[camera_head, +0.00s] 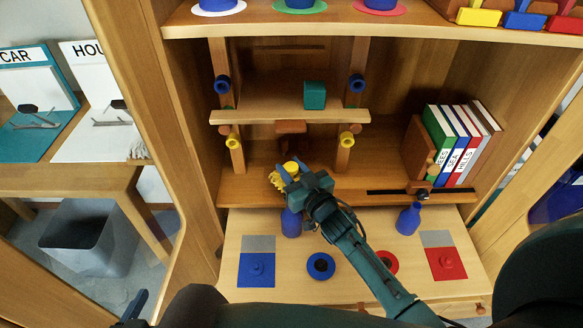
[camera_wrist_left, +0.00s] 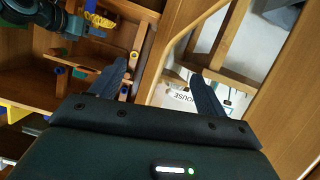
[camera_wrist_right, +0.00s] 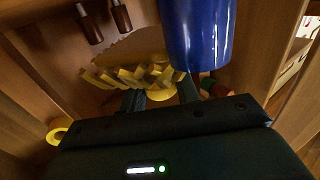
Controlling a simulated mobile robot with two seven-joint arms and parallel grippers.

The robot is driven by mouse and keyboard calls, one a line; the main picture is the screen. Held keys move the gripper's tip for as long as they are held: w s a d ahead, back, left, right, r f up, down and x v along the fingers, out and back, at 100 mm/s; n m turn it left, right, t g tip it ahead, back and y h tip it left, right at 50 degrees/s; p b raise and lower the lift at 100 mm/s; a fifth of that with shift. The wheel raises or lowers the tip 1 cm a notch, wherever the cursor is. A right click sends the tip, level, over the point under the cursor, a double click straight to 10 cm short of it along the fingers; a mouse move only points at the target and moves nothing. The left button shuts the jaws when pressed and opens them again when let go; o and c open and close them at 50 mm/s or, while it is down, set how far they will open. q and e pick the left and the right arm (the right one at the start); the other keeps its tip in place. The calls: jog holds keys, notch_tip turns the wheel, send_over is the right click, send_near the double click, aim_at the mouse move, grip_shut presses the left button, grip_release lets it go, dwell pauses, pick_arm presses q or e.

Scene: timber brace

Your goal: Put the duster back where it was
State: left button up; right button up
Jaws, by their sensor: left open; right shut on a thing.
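The duster (camera_head: 275,180) has a yellow fringe. My right gripper (camera_head: 289,178) is shut on it at the front of the cabinet's lower shelf, behind a blue bottle (camera_head: 291,222). In the right wrist view the duster's fringe and broad tan face (camera_wrist_right: 125,70) show just beyond the fingers, with a yellow knob (camera_wrist_right: 161,92) between them. I cannot tell whether the duster touches the shelf. My left gripper (camera_wrist_left: 163,85) is open and empty, away from the duster. Only a dark tip of it (camera_head: 134,306) shows at the lower left of the head view.
A timber frame with a crossbar (camera_head: 290,117) and coloured pegs stands behind the duster. A teal cube (camera_head: 314,95) sits above the crossbar. Books (camera_head: 455,145) stand at the right. The pull-out board (camera_head: 340,235) carries blue and red pieces and another blue bottle (camera_head: 408,219).

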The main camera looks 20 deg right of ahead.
jog(key=o, duration=0.6)
jog(key=shift+o, duration=1.4)
pick_arm(q)
jog(key=shift+s+r, duration=0.15)
jog(key=shift+s, duration=0.05)
pick_arm(e)
jog(key=shift+r, duration=0.15)
jog(key=p+v, duration=0.2)
jog(key=v, duration=1)
pick_arm(q)
jog(key=shift+w+d+f+g, duration=0.25)
jog(key=shift+w+d+g, duration=0.05)
jog(key=shift+d+g, duration=0.1)
pick_arm(e)
jog(key=s+a+r+g, duration=0.1)
jog(key=s+a+g, duration=0.1)
jog(key=s, duration=0.4)
jog(key=s+a+r+g, duration=0.1)
jog(key=s+a+g, duration=0.1)
jog(key=s+a, duration=0.2)
jog(key=s, duration=0.3)
jog(key=shift+s+m+g, duration=0.35)
jog(key=shift+m+g, duration=0.05)
pick_arm(q)
jog(key=shift+r, duration=0.1)
pick_arm(e)
jog(key=shift+r, duration=0.15)
